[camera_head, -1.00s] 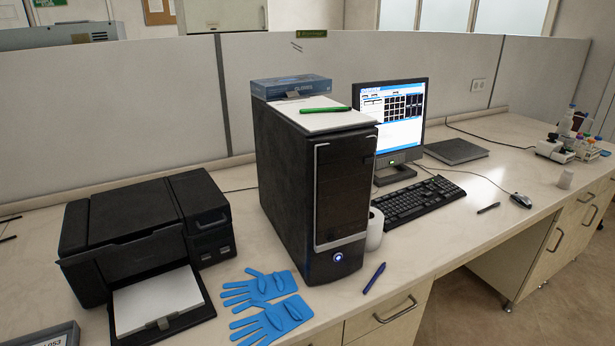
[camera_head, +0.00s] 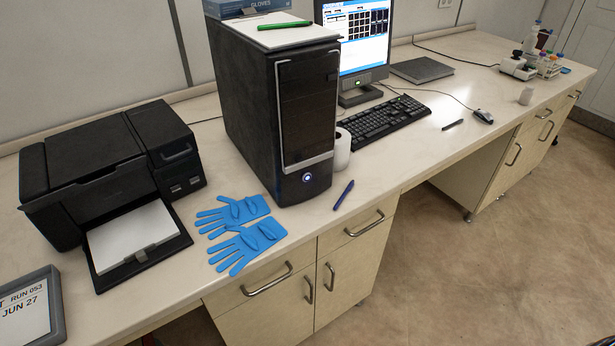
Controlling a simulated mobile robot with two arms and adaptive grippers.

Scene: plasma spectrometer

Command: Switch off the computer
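The computer is a black tower (camera_head: 262,110) standing upright on the light bench. Its front faces the bench's front edge. A round power button (camera_head: 307,177) glows blue-white low on that front. The monitor (camera_head: 358,42) behind it to the right is lit and shows a blue and white program window with a dark grid. A green light shows on the monitor's base. Neither of my grippers is in view.
Blue gloves (camera_head: 240,232) and a blue pen (camera_head: 343,195) lie before the tower. A printer (camera_head: 95,165) stands left, a paper roll (camera_head: 341,150) and keyboard (camera_head: 383,118) right. A framed sign (camera_head: 30,308) is at the lower left. The floor (camera_head: 470,270) in front is clear.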

